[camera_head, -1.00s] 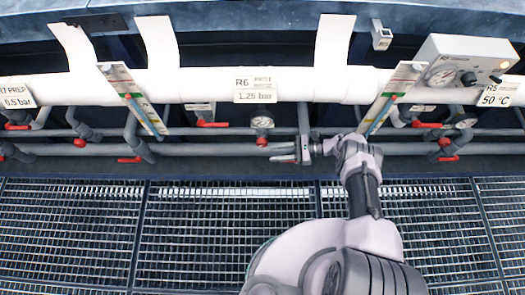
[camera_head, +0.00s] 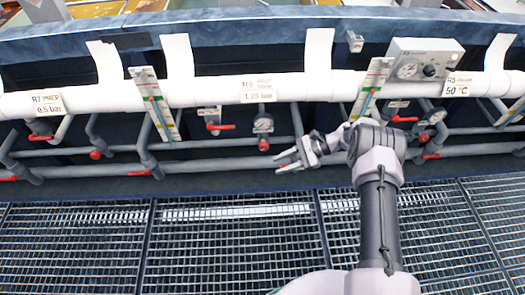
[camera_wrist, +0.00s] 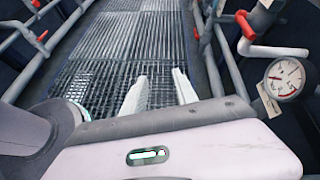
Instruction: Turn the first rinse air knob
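The pipe label reading R6, 1.25 bar (camera_head: 258,88) hangs on the white pipe. Below it are a round gauge (camera_head: 263,123), a red lever (camera_head: 220,127) to its left and a red knob (camera_head: 263,145) just under it. I cannot tell which one is the air knob. My gripper (camera_head: 290,157) is in front of the lower pipes, right of and slightly below the red knob. In the wrist view its two pale fingers (camera_wrist: 160,88) are apart, with only floor grating between them. A red handle (camera_wrist: 245,24) and a gauge (camera_wrist: 285,78) show at the right there.
Left is a label reading 0.5 bar (camera_head: 47,104); right is a 50 °C label (camera_head: 457,85) below a control box (camera_head: 424,61). Thermometer strips (camera_head: 153,103) slant across the pipes. Grey pipes (camera_head: 110,169) run along the wall. The floor grating (camera_head: 230,240) is clear.

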